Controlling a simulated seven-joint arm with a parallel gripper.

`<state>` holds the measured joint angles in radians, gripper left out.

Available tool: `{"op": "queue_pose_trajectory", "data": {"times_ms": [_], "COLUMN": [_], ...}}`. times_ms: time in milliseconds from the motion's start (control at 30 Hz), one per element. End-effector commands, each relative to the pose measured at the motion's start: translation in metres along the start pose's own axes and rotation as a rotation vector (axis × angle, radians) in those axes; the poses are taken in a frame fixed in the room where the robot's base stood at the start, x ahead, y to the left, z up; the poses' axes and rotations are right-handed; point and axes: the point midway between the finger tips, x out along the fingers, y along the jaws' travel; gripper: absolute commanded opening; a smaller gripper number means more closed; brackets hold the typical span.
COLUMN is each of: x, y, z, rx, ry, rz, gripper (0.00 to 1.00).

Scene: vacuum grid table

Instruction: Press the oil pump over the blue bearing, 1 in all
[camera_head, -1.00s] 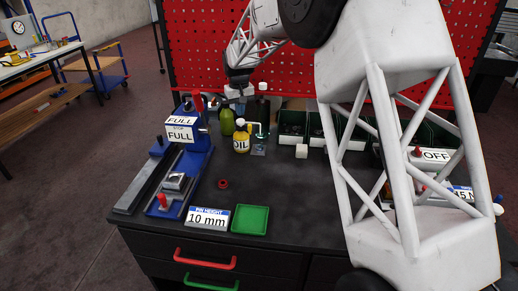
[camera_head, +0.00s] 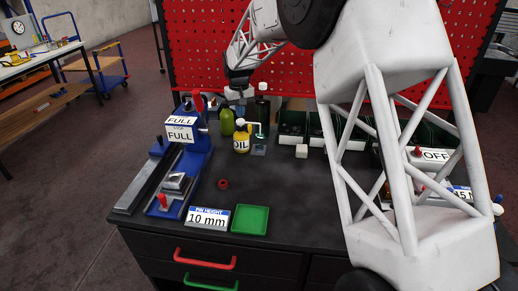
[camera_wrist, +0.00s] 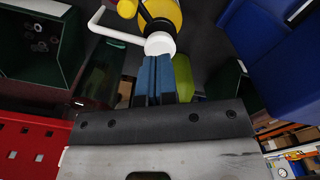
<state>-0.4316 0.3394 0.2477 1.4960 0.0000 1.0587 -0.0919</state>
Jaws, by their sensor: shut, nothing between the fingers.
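The oil pump (camera_head: 241,143) is a yellow bottle labelled OIL, standing upright near the back of the table. Its pale spout reaches right, over a small grey-blue plate (camera_head: 258,150). I cannot make out the blue bearing clearly there. My gripper (camera_head: 242,109) is above the bottle with its fingers pointing down. In the wrist view the blue fingers (camera_wrist: 159,66) are shut and empty, their tips close to the round white pump head (camera_wrist: 160,43). Contact cannot be told. The yellow bottle (camera_wrist: 165,12) shows beyond the head, with the white spout tube (camera_wrist: 112,33) running left.
A blue press (camera_head: 184,150) with FULL signs stands left of the pump. A green bottle (camera_head: 227,122) and a dark bottle (camera_head: 262,108) are close by. Dark green bins (camera_head: 318,127) line the back. A red ring (camera_head: 223,184) and green tray (camera_head: 250,219) lie in front.

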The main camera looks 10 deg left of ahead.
Motion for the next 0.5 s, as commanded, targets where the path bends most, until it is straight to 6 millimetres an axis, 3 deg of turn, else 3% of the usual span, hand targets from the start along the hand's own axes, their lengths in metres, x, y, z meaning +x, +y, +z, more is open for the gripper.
{"op": "queue_pose_trajectory", "data": {"times_ms": [500], "x": [0.013], "y": [0.0], "z": [0.0], "rx": [0.0], "ry": [0.0], "rz": [0.0], "gripper": [0.0]}}
